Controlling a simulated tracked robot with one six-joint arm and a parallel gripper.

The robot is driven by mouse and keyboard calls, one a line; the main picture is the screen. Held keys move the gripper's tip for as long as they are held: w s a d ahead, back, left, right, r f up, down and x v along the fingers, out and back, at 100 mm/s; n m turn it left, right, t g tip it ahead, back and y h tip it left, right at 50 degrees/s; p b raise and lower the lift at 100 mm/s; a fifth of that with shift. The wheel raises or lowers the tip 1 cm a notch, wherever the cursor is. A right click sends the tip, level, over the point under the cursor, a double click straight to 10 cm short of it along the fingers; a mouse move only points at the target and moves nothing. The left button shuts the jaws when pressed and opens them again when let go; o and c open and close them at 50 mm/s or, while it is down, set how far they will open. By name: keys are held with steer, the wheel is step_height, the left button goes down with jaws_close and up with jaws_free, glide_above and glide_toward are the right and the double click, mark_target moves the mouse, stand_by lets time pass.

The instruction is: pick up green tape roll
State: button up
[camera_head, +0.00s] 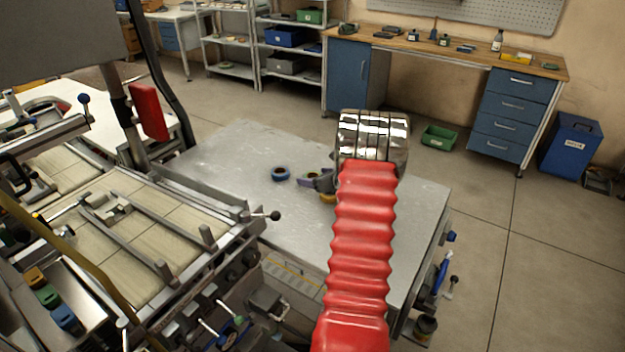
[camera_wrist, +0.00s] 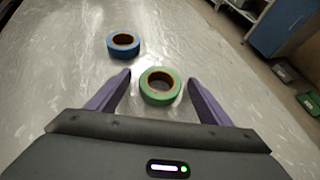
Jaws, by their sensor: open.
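The green tape roll (camera_wrist: 160,97) lies flat on the metal table in the wrist view, its brown core facing up. My gripper (camera_wrist: 159,80) is open, with one purple finger to the left of the roll and one to the right. Nothing is held, and I cannot tell how high the fingers are above the table. In the head view my gripper (camera_head: 319,181) shows only in part beside my red arm, and I do not make out the green roll there.
A blue tape roll (camera_wrist: 123,46) lies beyond the left finger; it also shows in the head view (camera_head: 281,174). A yellow-orange item (camera_head: 328,198) shows beside my arm. The metal table (camera_head: 235,150) is otherwise largely clear. A machine with rails (camera_head: 140,235) borders its left side.

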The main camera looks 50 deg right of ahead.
steer(key=shift+c, duration=0.3)
steer(key=c, duration=1.1)
steer(key=shift+o, duration=0.2)
steer(key=shift+r, duration=0.1)
step_height(320, 180, up, 10)
steer(key=shift+s, duration=0.1)
stand_by(0.4)
